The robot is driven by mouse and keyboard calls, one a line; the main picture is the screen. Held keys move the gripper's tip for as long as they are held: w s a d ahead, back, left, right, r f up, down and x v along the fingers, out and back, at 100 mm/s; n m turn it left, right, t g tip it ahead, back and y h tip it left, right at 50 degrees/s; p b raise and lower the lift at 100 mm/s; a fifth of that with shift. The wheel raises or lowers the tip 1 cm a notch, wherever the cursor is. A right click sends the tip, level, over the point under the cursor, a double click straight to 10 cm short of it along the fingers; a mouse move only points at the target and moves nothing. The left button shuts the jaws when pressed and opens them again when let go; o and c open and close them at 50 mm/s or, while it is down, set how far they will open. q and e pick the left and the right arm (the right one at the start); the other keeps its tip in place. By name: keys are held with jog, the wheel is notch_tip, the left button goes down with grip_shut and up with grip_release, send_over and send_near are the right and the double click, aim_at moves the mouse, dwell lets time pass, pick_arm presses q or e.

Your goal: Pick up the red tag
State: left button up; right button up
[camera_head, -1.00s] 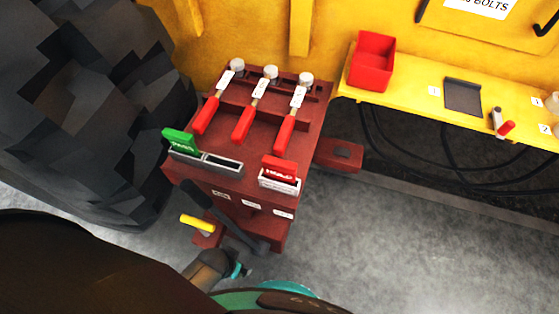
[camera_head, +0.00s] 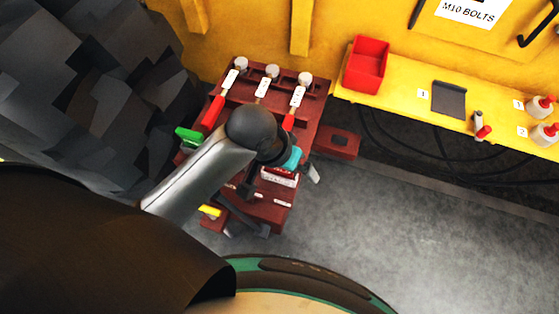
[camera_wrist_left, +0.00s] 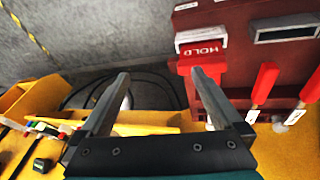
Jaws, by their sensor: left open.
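The red tag (camera_head: 279,176) stands in a pale holder at the front right of the dark red stand (camera_head: 318,105), partly hidden by my left wrist in the head view. In the left wrist view the red tag (camera_wrist_left: 203,62) has HOLD lettering and sits by the white holder (camera_wrist_left: 200,35). My left gripper (camera_wrist_left: 160,73) is open and empty. The tip of its right-hand finger overlaps the tag in that view; I cannot tell whether they touch. In the head view my left gripper (camera_head: 308,172) is just right of the tag. My right gripper is not in view.
A green tag (camera_head: 188,135) stands at the stand's left. A yellow shelf (camera_head: 405,95) at the right holds a red bin (camera_head: 366,64) and bottles (camera_head: 541,106). Dark rock-like mass (camera_head: 110,90) stands left. The floor (camera_head: 400,230) at right is clear.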

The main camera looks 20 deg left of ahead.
pick_arm(q)
notch_tip(320, 180, up, 2)
jog(key=w+r+g+y, duration=0.1)
jog(key=w, duration=0.1)
jog(key=n+g+y, duration=0.2)
send_near(280, 171)
notch_tip(280, 171, down, 4)
jog(key=shift+s+b, duration=0.15)
jog(key=shift+b, duration=0.9)
notch_tip(280, 171, down, 5)
jog(key=shift+a+f+b, duration=0.1)
jog(key=shift+b, duration=0.75)
jog(key=c, duration=1)
